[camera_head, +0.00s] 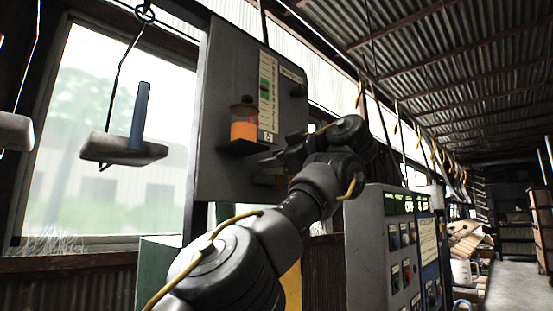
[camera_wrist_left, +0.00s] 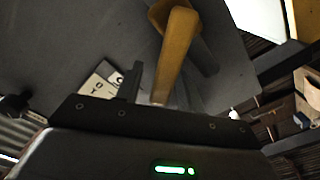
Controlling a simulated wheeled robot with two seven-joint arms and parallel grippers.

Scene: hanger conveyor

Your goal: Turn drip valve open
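A yellow lever handle (camera_wrist_left: 175,50), which looks like the drip valve's, stands out from a grey panel in the left wrist view. My left gripper (camera_wrist_left: 162,84) is around it, with the lever between its fingers. A narrow gap shows between the lever and the left-hand finger; contact on the other side is unclear. In the head view my left gripper (camera_head: 274,160) is close to the grey panel (camera_head: 222,95), just below and right of a clear cup of orange liquid (camera_head: 243,130). My right gripper is not in view.
A grey control box (camera_head: 370,245) with buttons stands to the lower right. A hanger with a pale bar (camera_head: 110,147) and an upright blue piece (camera_head: 140,115) hangs at the left, before the window.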

